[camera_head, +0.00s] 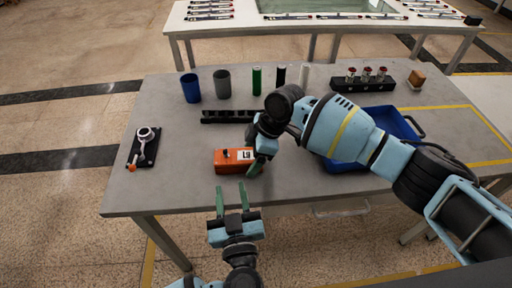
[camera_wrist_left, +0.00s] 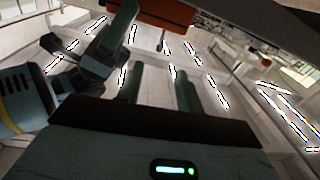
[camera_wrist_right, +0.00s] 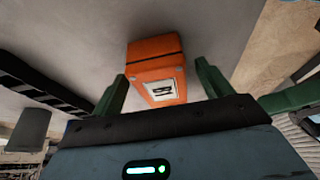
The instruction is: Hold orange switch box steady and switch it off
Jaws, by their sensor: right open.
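The orange switch box (camera_head: 235,161) lies near the front edge of the grey table, with a small dark knob near its left end and a white label near its right end. It shows upside down at the top of the left wrist view (camera_wrist_left: 165,12). My right gripper (camera_head: 257,166) is at the box's right end. In the right wrist view the box (camera_wrist_right: 155,58) appears between its open fingers (camera_wrist_right: 158,80), with no clear grip. My left gripper (camera_head: 233,189) is open and empty, in front of the box near the table edge. The switch's setting is too small to tell.
A black rack (camera_head: 228,116) lies behind the box. A blue cup (camera_head: 190,88), a grey cup (camera_head: 222,84) and several cylinders stand further back. A black tool holder (camera_head: 143,150) is at left. A blue tray (camera_head: 400,125) is partly hidden behind my right arm.

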